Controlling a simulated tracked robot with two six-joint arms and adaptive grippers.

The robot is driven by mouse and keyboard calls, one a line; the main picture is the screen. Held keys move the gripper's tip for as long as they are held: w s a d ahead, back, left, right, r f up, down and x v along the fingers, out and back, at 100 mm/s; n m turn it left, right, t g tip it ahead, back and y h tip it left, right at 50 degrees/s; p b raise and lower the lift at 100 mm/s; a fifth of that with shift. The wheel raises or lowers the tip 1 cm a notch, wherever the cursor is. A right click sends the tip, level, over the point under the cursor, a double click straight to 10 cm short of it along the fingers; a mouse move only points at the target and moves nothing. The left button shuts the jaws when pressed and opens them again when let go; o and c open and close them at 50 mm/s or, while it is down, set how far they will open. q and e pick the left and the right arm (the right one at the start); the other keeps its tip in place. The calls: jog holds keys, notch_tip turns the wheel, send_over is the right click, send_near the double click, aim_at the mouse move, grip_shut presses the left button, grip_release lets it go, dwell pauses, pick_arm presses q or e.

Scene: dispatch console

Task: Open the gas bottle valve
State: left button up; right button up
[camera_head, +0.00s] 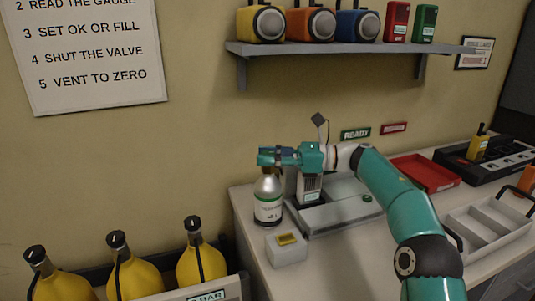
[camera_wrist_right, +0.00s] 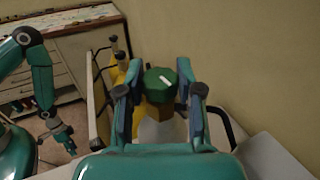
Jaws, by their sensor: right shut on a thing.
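The gas bottle (camera_head: 267,207), silver-grey with a white and green label, stands upright at the left end of the counter. My right gripper (camera_head: 268,157) comes in from the right at the top of the bottle and hides the valve there. In the right wrist view, the green valve knob (camera_wrist_right: 160,78) with a white mark sits on a brass neck between the fingers of my right gripper (camera_wrist_right: 158,91), which is shut on it. My left gripper (camera_wrist_right: 62,137) hangs at the left of the wrist view, away from the bottle; its fingers are too small to judge.
A grey device (camera_head: 335,215) stands right of the bottle, and a small white box (camera_head: 286,250) in front of it. A red tray (camera_head: 424,174) and a grey divided tray (camera_head: 487,222) lie farther right. Yellow cylinders (camera_head: 200,264) stand at lower left. A shelf (camera_head: 340,48) hangs above.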

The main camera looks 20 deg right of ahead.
jog(key=o, duration=1.2)
jog(key=shift+w, duration=0.1)
jog(key=shift+d, duration=0.1)
jog(key=v, duration=1.2)
jog(key=shift+f, duration=0.1)
